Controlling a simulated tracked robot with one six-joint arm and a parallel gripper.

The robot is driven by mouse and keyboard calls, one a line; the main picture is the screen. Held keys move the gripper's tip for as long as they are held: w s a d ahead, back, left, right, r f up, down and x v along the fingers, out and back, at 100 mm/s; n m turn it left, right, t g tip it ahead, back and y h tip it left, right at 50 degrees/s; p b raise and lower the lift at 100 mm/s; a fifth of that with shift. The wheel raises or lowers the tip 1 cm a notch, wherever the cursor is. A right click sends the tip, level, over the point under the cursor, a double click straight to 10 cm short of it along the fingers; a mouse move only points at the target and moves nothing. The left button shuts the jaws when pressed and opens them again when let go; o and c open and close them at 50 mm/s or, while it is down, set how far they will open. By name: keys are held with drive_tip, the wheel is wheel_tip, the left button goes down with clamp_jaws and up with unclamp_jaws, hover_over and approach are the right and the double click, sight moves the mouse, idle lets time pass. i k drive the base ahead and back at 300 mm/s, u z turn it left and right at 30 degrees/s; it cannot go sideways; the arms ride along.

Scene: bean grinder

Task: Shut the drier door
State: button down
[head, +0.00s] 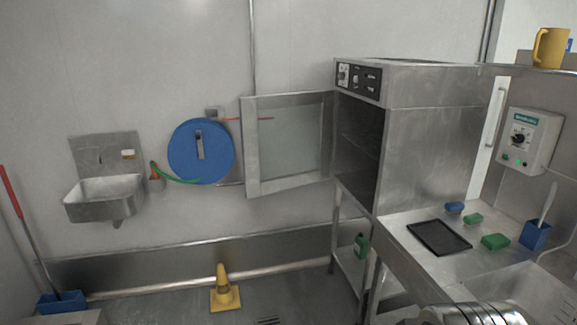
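The drier (430,140) is a steel cabinet at the right of the middle, with a black control panel (358,79) at the top of its front. Its door (253,150), a steel frame around a see-through pane, stands wide open. It is swung out to the left from the drier's left front edge, so the dark opening (358,148) with a rack inside is uncovered. My gripper cannot be made out in the head view. A shiny ribbed metal shape (475,314) is cut off by the bottom edge, and I cannot tell what it is.
A blue hose reel (200,167) and a steel hand basin (104,198) are on the wall left of the door. A yellow cone (223,289) stands on the floor. A steel counter (400,234) with a black tray (439,238) adjoins the drier. Floor below the door looks mostly clear.

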sight(249, 106)
drive_tip(key=i, duration=2.25)
drive_tip(key=u, duration=0.75)
drive_tip(key=i, duration=0.7)
drive_tip(key=u, duration=0.95)
drive_tip(key=i, duration=0.8)
drive_tip(key=u, duration=0.45)
